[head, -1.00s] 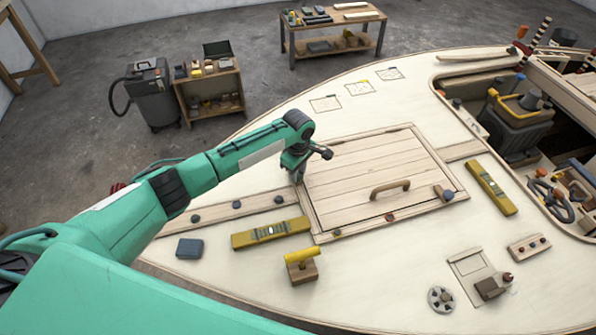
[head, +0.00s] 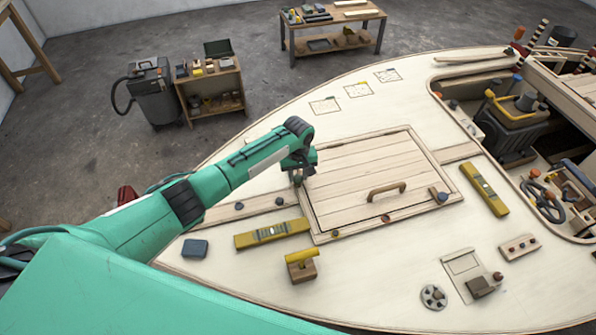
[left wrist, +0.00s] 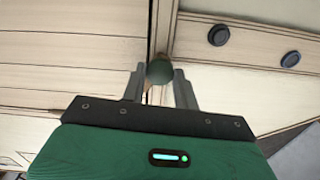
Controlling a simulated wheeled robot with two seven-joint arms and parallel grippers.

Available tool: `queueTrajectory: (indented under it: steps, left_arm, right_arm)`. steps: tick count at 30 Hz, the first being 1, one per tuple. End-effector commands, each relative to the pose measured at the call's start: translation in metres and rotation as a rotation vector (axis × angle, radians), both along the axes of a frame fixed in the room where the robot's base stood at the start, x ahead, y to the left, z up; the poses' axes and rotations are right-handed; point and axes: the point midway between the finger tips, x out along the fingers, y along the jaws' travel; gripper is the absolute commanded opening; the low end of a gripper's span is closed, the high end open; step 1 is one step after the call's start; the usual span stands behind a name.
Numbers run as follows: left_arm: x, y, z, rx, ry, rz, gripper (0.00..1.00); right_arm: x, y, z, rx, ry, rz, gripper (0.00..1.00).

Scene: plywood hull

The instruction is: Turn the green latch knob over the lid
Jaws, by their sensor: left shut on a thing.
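The plank lid (head: 350,165) lies closed in its frame on the pale plywood deck, with a tan handle (head: 387,190) near its front side. My left gripper (head: 298,182) is at the lid's left edge, pointing down. In the left wrist view, the round dark green latch knob (left wrist: 160,72) sits between the two grey fingers (left wrist: 161,85), at the seam between the lid's planks and the frame. The gripper is shut on the knob. In the head view my gripper and wrist hide the knob. My right gripper is not in view.
Another yellow level (head: 484,188) lies right of the lid. The open cockpit (head: 540,160) is further right.

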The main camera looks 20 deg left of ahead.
Motion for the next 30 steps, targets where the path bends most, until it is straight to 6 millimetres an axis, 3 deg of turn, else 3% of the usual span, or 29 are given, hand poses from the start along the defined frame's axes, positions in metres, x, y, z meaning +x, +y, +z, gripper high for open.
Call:
queueTrajectory:
  steps: [12,30]
  left_arm:
    - [0.0,0.0,0.001,-0.001,0.0,-0.393,0.07]
    - [0.0,0.0,0.001,-0.001,-0.001,-0.898,0.07]
  right_arm:
    - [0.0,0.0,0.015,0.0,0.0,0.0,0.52]
    - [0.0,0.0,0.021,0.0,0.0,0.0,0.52]
